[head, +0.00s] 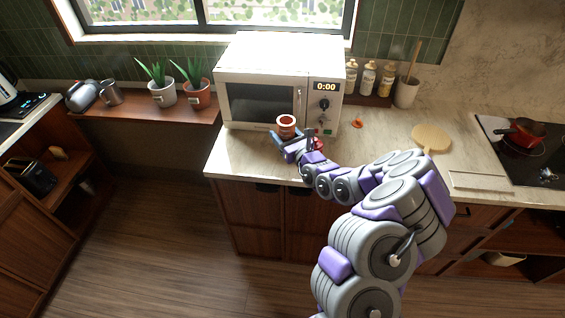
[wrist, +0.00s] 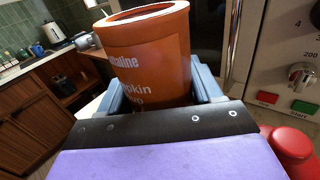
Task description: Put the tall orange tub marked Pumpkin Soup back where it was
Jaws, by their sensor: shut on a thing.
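The orange Pumpkin Soup tub (head: 287,127) is in front of the microwave (head: 262,103), over the pale counter (head: 235,155). In the wrist view the tub (wrist: 150,58) fills the upper middle, with white lettering partly hidden low down by my gripper. My gripper (wrist: 160,88) has a blue-grey finger on each side of the tub and is shut on it. My gripper also shows in the head view (head: 291,135). The tub's base is hidden, so I cannot tell whether it touches the counter.
The microwave door is closed. A red object (wrist: 290,148) is close beside my gripper on the right. A small orange item (head: 357,123) lies on the counter, with a round wooden board (head: 431,138) further right. Several bottles (head: 368,78) and a utensil pot (head: 406,92) stand behind.

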